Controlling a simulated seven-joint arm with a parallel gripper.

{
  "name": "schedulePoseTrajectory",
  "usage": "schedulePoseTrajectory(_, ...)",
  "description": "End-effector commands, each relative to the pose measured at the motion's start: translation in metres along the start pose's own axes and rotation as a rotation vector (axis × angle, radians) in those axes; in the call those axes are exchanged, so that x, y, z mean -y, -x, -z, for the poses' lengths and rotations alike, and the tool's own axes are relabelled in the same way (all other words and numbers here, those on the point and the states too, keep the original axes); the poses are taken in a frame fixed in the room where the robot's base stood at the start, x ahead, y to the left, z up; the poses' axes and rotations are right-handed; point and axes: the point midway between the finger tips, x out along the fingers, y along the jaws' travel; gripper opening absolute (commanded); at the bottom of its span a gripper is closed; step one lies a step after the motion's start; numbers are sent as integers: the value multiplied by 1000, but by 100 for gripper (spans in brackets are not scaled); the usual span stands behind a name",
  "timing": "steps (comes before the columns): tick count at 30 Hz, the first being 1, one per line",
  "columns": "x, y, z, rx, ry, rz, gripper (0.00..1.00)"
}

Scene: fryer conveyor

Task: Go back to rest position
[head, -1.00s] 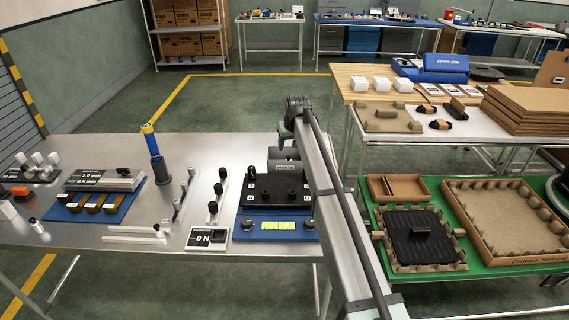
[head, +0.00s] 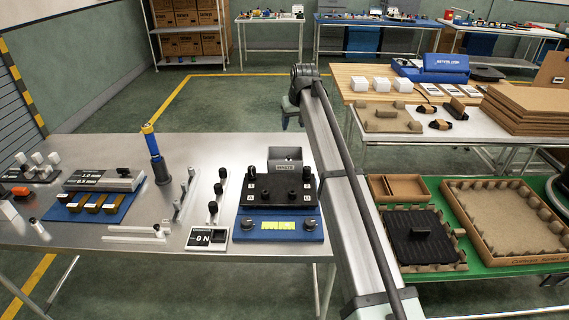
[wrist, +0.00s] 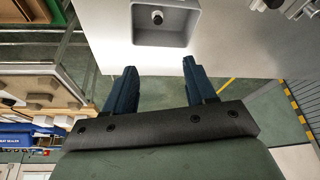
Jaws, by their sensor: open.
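My gripper shows in the wrist view (wrist: 160,88), its two blue fingers spread apart with nothing between them. In the head view my gripper (head: 288,122) hangs at the far end of my raised arm, above the far right edge of the metal table. Its fingertips are partly hidden by my arm in that view. The grey waste bin (head: 285,158) stands on the table, nearer than my gripper. In the wrist view the bin (wrist: 188,44) holds a small dark round-topped piece.
A blue and black device (head: 278,228) with a lit display sits in front of the bin. A green table (head: 480,260) with cardboard trays lies to the right. The floor beyond the metal table is open.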

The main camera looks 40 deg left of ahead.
Motion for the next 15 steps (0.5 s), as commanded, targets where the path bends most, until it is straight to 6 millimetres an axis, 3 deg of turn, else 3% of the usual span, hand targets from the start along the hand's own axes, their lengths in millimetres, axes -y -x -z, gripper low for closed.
schedulePoseTrajectory(15,-4,-2,-4,2,-4,-2,55)
